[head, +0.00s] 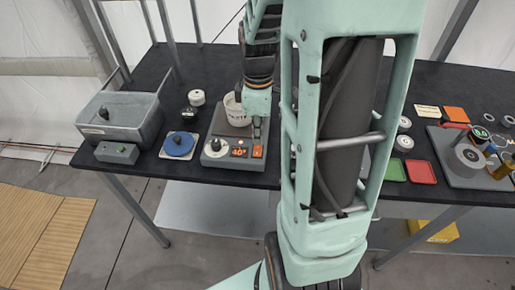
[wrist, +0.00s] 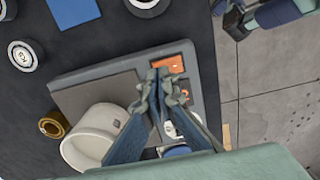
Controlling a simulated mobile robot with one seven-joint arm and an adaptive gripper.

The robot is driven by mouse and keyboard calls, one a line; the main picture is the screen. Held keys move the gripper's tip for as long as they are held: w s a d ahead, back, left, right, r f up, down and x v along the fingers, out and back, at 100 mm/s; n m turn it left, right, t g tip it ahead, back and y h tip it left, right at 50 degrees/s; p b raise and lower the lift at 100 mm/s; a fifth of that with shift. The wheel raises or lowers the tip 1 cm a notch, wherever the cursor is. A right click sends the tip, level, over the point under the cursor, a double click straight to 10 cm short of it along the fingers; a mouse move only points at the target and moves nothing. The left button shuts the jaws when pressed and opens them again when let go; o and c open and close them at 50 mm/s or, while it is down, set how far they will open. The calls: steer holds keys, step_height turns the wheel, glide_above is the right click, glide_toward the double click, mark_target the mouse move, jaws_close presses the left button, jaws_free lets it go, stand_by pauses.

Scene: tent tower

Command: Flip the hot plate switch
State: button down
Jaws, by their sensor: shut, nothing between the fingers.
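The grey hot plate (head: 232,162) stands on the dark table, with a white dial (head: 216,147), an orange display (head: 239,152) and an orange switch (head: 258,152) on its front. My gripper (head: 257,133) is over the right side of the hot plate, just above the switch. In the wrist view the shut, empty fingertips (wrist: 160,78) lie over the edge of the orange switch (wrist: 172,64) on the hot plate (wrist: 95,93). The fingers partly hide the display and dial there. I cannot tell whether the fingertips touch the switch.
A white cup (head: 236,112) sits on the hot plate, close to my fingers; it also shows in the wrist view (wrist: 92,135). A blue-topped device (head: 179,145), a small grey box (head: 117,153) and a grey basin (head: 121,121) stand to the left. My arm hides the table's middle.

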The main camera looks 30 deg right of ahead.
mark_target(258, 146)
steer(key=shift+f+b, duration=0.85)
steer(key=shift+f, duration=0.25)
stand_by(0.9)
steer(key=shift+r+p, duration=2.85)
steer(key=shift+r, duration=0.7)
